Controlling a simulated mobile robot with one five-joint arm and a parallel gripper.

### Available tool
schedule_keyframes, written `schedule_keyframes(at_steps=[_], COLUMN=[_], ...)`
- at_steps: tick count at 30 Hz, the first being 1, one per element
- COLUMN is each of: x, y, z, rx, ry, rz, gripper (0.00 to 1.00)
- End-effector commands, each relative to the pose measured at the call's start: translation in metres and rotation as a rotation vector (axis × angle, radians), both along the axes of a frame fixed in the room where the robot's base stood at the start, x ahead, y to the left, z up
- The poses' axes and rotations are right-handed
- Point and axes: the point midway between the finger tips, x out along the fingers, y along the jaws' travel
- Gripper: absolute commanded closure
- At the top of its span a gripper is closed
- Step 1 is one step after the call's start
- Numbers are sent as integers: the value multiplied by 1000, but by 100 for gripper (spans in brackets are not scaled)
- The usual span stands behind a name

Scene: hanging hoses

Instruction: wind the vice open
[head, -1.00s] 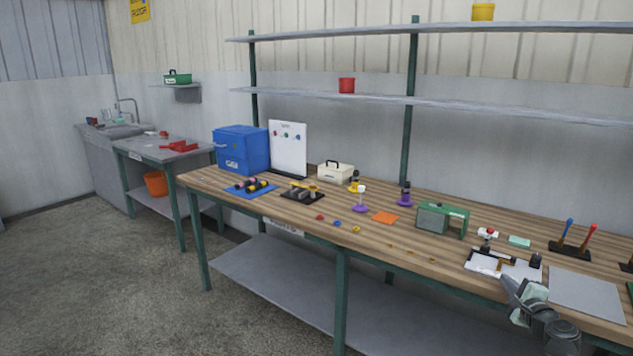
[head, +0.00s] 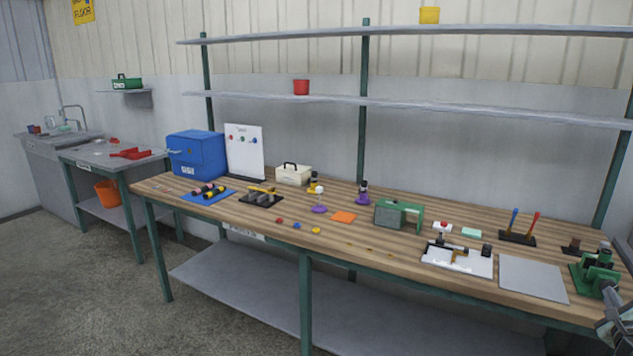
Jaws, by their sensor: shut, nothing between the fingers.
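A green vice (head: 595,274) stands on the bench at the far right of the head view. Its jaws and handle are too small and crowded to tell how far open they are. My gripper (head: 612,318) is at the right edge, in front of the vice and lower in the picture. It is partly cut off by the frame. It is shut with nothing held. I cannot tell whether it touches the vice.
A grey plate (head: 533,278) and a white clipboard (head: 457,262) lie left of the vice. A stand with blue and red levers (head: 518,238) is behind them. A green-framed box (head: 398,215) stands mid-bench. Shelves (head: 400,104) run above the bench.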

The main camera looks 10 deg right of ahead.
Motion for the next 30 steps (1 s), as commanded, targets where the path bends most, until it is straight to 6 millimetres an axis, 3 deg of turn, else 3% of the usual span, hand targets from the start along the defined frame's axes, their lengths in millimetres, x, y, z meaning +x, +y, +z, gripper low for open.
schedule_keyframes(at_steps=[12,30], x=[45,46], y=[-34,-36], z=[0,-2], rx=[0,-1], ry=[1,1], rz=[1,0], gripper=[100,100])
